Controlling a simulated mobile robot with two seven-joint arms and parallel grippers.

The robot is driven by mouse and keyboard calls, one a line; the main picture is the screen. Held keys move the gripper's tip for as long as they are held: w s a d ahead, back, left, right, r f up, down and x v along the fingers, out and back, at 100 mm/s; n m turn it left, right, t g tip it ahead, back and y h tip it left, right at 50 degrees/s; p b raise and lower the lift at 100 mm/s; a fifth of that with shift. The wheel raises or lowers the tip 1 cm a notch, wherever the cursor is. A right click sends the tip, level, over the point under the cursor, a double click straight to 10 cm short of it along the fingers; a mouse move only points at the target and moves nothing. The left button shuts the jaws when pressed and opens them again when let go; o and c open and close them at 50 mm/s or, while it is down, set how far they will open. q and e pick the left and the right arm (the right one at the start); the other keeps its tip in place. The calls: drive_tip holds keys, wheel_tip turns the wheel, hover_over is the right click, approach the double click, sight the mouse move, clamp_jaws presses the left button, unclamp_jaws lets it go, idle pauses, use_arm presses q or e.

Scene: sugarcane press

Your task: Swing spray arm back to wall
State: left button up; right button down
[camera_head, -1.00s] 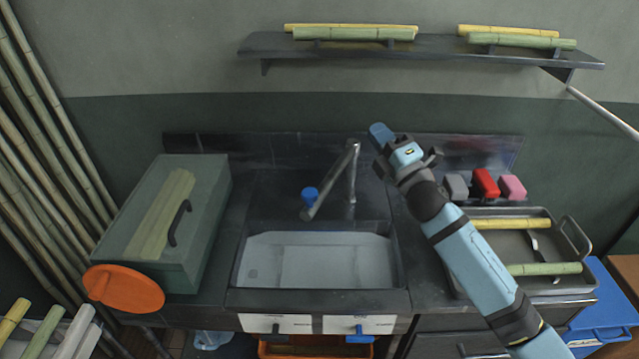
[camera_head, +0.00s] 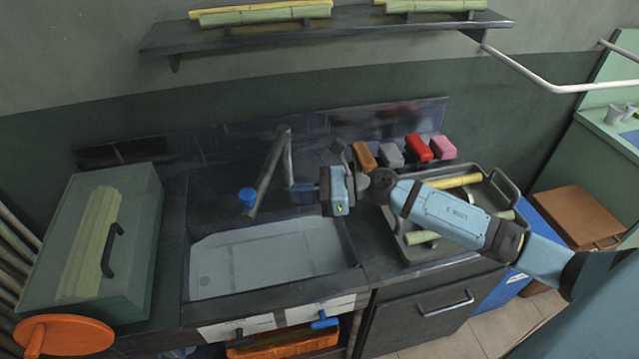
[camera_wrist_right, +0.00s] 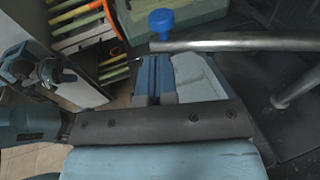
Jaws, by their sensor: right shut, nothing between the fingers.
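The spray arm (camera_head: 270,172) is a grey metal pipe over the sink (camera_head: 270,258), slanting from its upright post down towards the front, with a blue nozzle (camera_head: 247,197) near its free end. My right gripper (camera_head: 295,191) is shut and empty, just right of the pipe above the back of the sink. In the right wrist view, the shut blue fingertips (camera_wrist_right: 155,62) lie close below the spray arm (camera_wrist_right: 235,42), near the blue nozzle (camera_wrist_right: 161,22). I cannot tell whether they touch the pipe. My left gripper is not in view.
A green box (camera_head: 90,240) and an orange disc (camera_head: 65,335) stand left of the sink. A tray (camera_head: 450,238) with cane pieces and several coloured blocks (camera_head: 418,147) are on the right. A shelf (camera_head: 320,32) with cane runs above on the wall (camera_head: 240,82).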

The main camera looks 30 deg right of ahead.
sight(255, 195)
drive_tip(key=p+x, duration=0.1)
drive_tip(key=x, duration=0.5)
drive_tip(key=shift+a+r+p, duration=0.1)
drive_tip(key=shift+r+p, duration=0.05)
drive_tip(key=shift+p, duration=0.25)
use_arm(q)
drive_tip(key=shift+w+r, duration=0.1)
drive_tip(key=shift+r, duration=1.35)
use_arm(e)
drive_tip(key=shift+w+a+f, duration=0.25)
drive_tip(key=shift+a, duration=0.2)
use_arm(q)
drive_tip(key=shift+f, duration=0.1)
use_arm(e)
drive_tip(key=shift+w, duration=0.1)
